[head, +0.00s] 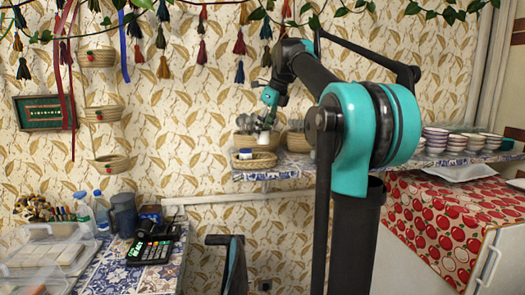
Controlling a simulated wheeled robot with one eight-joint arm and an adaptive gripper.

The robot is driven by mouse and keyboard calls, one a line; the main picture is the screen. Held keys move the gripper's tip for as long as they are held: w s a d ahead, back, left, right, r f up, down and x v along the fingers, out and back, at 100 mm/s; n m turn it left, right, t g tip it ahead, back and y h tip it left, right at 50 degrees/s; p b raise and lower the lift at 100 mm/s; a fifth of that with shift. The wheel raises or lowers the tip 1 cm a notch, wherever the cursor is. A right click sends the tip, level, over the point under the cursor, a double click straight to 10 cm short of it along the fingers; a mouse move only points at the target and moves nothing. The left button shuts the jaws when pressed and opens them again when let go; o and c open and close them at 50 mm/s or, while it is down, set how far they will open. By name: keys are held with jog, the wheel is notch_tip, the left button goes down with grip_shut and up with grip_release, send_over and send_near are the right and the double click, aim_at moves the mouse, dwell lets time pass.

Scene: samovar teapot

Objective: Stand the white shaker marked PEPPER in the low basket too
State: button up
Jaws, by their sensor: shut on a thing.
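My gripper (267,121) points down over the tiled shelf and is shut on a small white shaker (263,138). Any lettering on the shaker is too small to read. The low wicker basket (262,161) stands at the shelf's front left, just below the shaker. A small white and blue thing (245,154) is in the left part of the basket. The shaker appears above the basket's right part; I cannot tell whether it touches anything there.
A taller basket (243,141) with grey-white contents stands right behind the low one. Another container (298,141) is to its right, partly behind my arm. Stacked bowls (437,140) fill the shelf's right. The tiled shelf (285,170) ends close to the low basket.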

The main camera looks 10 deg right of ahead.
jog(key=shift+f, duration=3.7)
jog(key=shift+f, duration=0.1)
jog(key=o, duration=1.2)
jog(key=v, duration=1.2)
